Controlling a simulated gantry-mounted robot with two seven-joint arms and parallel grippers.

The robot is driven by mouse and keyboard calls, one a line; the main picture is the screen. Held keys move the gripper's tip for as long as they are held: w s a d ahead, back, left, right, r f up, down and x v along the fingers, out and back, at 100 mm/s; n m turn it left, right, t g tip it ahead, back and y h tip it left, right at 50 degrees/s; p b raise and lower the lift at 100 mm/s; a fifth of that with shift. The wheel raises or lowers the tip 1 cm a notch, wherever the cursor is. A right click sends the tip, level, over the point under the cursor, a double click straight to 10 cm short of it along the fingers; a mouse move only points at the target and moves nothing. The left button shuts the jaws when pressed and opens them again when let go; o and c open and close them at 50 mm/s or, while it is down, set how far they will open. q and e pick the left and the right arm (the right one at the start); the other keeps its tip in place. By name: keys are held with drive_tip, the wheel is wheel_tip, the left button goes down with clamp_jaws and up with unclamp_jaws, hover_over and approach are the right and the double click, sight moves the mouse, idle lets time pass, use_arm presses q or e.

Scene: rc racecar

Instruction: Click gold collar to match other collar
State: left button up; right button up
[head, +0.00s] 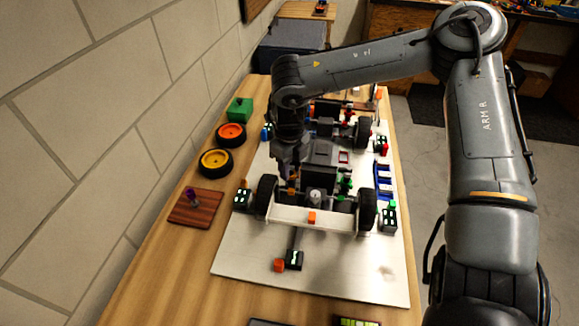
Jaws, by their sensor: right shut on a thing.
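The RC car (319,160) sits on a white board with its front toward me. My right arm reaches over from the right, and its gripper (288,172) points down at the left side of the car, just behind the front left wheel. It is shut on a small part there, which I take to be the gold collar (291,181). The fingers and the car's dark parts hide most of it, so I cannot tell how the collar is set. The other collar cannot be made out. My left gripper is not in view.
The white board (340,285) lies on a wooden table. Orange wheel (231,134), yellow wheel (215,161), green block (240,109) and a brown wooden plate (196,208) with a purple piece lie left of it. A block wall runs along the left. The board's front is mostly clear.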

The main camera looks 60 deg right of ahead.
drive_tip(key=o, duration=1.1)
drive_tip(key=shift+c, duration=0.2)
wheel_tip(320, 180, up, 10)
drive_tip(key=shift+f+p, duration=0.15)
drive_tip(key=shift+p, duration=0.7)
drive_tip(key=shift+r, duration=0.55)
